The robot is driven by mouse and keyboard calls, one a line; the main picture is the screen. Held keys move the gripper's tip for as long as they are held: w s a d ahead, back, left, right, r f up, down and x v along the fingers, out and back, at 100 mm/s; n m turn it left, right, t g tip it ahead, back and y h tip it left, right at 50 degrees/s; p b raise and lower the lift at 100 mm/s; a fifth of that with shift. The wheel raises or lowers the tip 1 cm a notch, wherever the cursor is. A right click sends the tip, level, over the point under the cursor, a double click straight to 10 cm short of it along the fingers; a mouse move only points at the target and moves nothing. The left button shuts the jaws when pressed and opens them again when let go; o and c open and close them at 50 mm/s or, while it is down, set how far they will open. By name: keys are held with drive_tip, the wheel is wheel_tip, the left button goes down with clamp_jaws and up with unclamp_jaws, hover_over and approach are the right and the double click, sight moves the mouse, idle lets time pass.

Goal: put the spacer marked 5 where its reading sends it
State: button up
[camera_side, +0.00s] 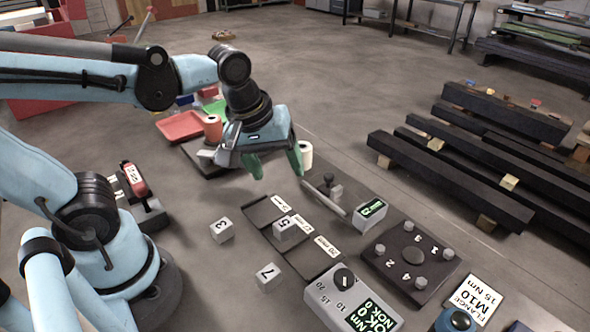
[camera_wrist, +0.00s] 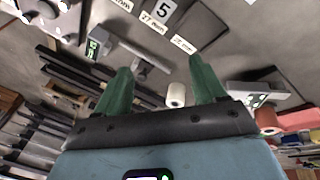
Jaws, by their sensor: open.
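The spacer marked 5 (camera_side: 289,229) is a small grey block. It sits on the middle plate of a row of dark plates (camera_side: 317,262) with mm labels, label side up. It also shows at the top edge of the wrist view (camera_wrist: 166,10), near a label that looks like 27 mm. My gripper (camera_side: 278,169) is open and empty, above and behind the plates, apart from the spacer. Its green fingers are spread in the wrist view (camera_wrist: 160,80). A gauge with a green display (camera_side: 370,211) and a rod stands right of the plates; its reading is too small to tell.
Spacers marked 3 (camera_side: 222,230) and 7 (camera_side: 268,276) lie on the floor beside the plates. A torque box (camera_side: 350,303), a knobbed plate (camera_side: 411,264) and a FLANGE card (camera_side: 474,297) stand at the front right. A white roll (camera_side: 304,155) stands behind my gripper.

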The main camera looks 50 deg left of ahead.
drive_tip(key=m+t, duration=0.1)
drive_tip(key=m, duration=0.2)
drive_tip(key=a+m+t, duration=0.1)
drive_tip(key=m, duration=0.2)
drive_tip(key=a+m+t, duration=0.1)
drive_tip(key=m, duration=0.1)
drive_tip(key=shift+w+a+r+m+t, duration=0.2)
drive_tip(key=shift+r+m+t, duration=0.1)
drive_tip(key=shift+m, duration=0.1)
idle(0.7)
